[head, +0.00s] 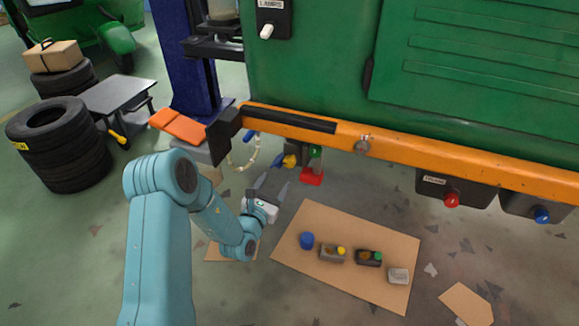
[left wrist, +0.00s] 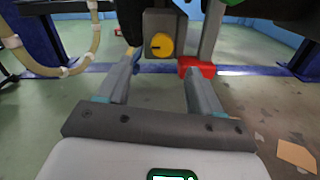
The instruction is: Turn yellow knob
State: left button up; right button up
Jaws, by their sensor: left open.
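The yellow knob (head: 290,160) shows small in the head view, under the orange bumper. In the left wrist view the round yellow knob (left wrist: 162,45) has a short dark slot and sits on a grey box. My left gripper (head: 275,180) is open and empty, its fingers pointing up toward the knob. In the left wrist view my left gripper (left wrist: 160,68) has its two fingers spread to either side of the knob, which lies beyond them. I see no contact. My right gripper is out of view.
A red base (head: 312,177) with a green part stands right beside the knob. The orange bumper (head: 420,160) of the green vehicle hangs above. A cardboard sheet (head: 300,225) with several small parts lies on the floor. Stacked tyres (head: 55,165) stand left.

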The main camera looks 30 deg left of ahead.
aim_at(288, 163)
pick_arm(q)
jog(key=b+x, duration=0.2)
jog(key=x, duration=0.8)
jog(key=shift+w, duration=0.35)
